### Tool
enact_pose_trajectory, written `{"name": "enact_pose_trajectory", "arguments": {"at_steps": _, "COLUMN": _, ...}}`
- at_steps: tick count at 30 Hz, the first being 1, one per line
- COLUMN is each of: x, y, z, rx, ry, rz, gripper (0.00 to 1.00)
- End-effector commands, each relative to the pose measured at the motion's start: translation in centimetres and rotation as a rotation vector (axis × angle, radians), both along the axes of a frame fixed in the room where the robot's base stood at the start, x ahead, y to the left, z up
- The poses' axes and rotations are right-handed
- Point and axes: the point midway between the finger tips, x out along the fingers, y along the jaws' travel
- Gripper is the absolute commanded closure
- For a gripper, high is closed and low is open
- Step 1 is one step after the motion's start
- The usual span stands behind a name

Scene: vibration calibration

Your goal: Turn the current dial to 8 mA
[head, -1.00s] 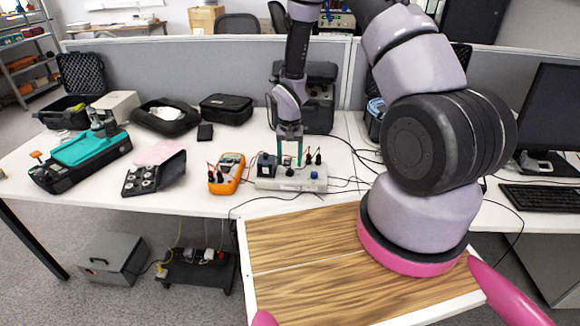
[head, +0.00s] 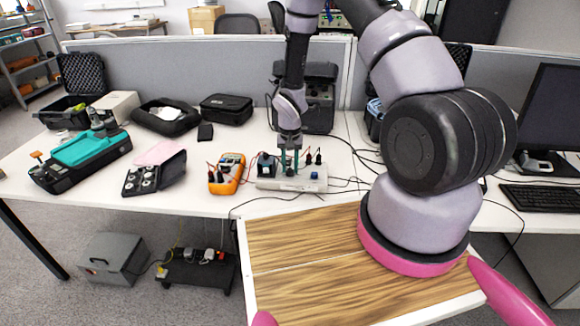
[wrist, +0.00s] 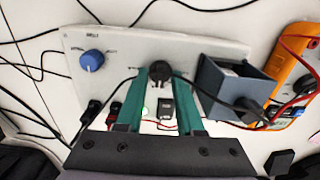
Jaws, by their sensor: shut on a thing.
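The white instrument panel (head: 270,185) lies on the table, with a blue knob (head: 313,175) at its right end. In the wrist view the same panel (wrist: 120,45) shows the blue knob (wrist: 91,60) on the left and a black dial knob (wrist: 158,70) near the middle. My gripper (wrist: 160,76) has its two teal fingers on either side of the black dial, shut on it. In the head view my gripper (head: 290,170) points down onto the panel. The panel's printing and the dial's setting are too small to read.
Black leads with plugs (head: 312,156) and several cables lie around the panel. A black equipment case (head: 318,100) stands behind. A teal and black device (head: 85,155) is at far left.

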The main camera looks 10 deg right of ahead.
Motion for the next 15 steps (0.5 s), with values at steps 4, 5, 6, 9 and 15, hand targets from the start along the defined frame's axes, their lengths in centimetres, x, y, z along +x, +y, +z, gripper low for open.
{"name": "enact_pose_trajectory", "arguments": {"at_steps": 4, "x": -0.01, "y": 0.03, "z": 0.01, "rx": 0.000, "ry": 0.001, "rz": 0.043, "gripper": 1.00}}
{"name": "enact_pose_trajectory", "arguments": {"at_steps": 5, "x": -0.02, "y": 0.03, "z": 0.01, "rx": 0.000, "ry": 0.001, "rz": 0.056, "gripper": 1.00}}
{"name": "enact_pose_trajectory", "arguments": {"at_steps": 6, "x": -0.03, "y": 0.03, "z": 0.01, "rx": 0.000, "ry": 0.001, "rz": 0.078, "gripper": 1.00}}
{"name": "enact_pose_trajectory", "arguments": {"at_steps": 9, "x": -0.05, "y": 0.03, "z": 0.01, "rx": 0.000, "ry": 0.002, "rz": 0.141, "gripper": 1.00}}
{"name": "enact_pose_trajectory", "arguments": {"at_steps": 15, "x": -0.07, "y": 0.01, "z": 0.00, "rx": 0.000, "ry": 0.002, "rz": 0.307, "gripper": 1.00}}
